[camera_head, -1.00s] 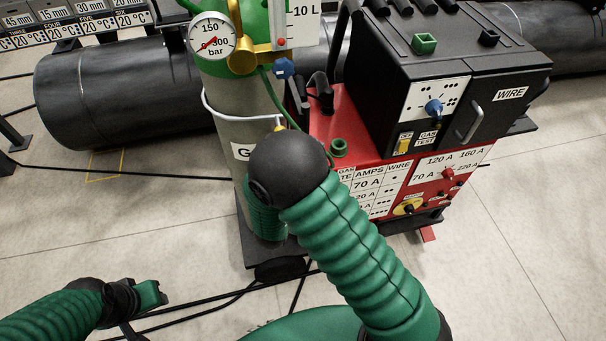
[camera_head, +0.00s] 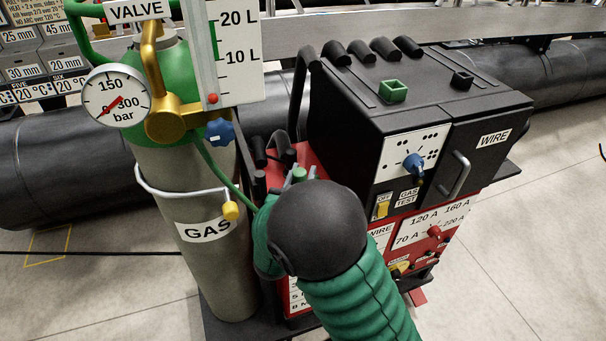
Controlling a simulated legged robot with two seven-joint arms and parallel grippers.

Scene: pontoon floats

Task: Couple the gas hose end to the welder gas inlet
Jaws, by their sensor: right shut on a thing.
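The thin green gas hose (camera_head: 209,160) runs from the brass regulator (camera_head: 171,122) down and right, passing behind my right arm. My right gripper (camera_head: 296,177) is mostly hidden behind my own black elbow joint and green sleeve; only a small green part shows near the red welder body (camera_head: 313,158). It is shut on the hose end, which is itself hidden. The welder gas inlet is not visible; my arm covers that area. I cannot tell whether hose end and inlet touch. My left gripper is out of view.
The grey gas cylinder (camera_head: 192,270) with a white bracket (camera_head: 185,193) stands close left of my right arm. The black wire feeder box (camera_head: 350,117) rises at the right. Open floor (camera_head: 500,270) lies at the right; large dark pipes (camera_head: 565,80) lie behind.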

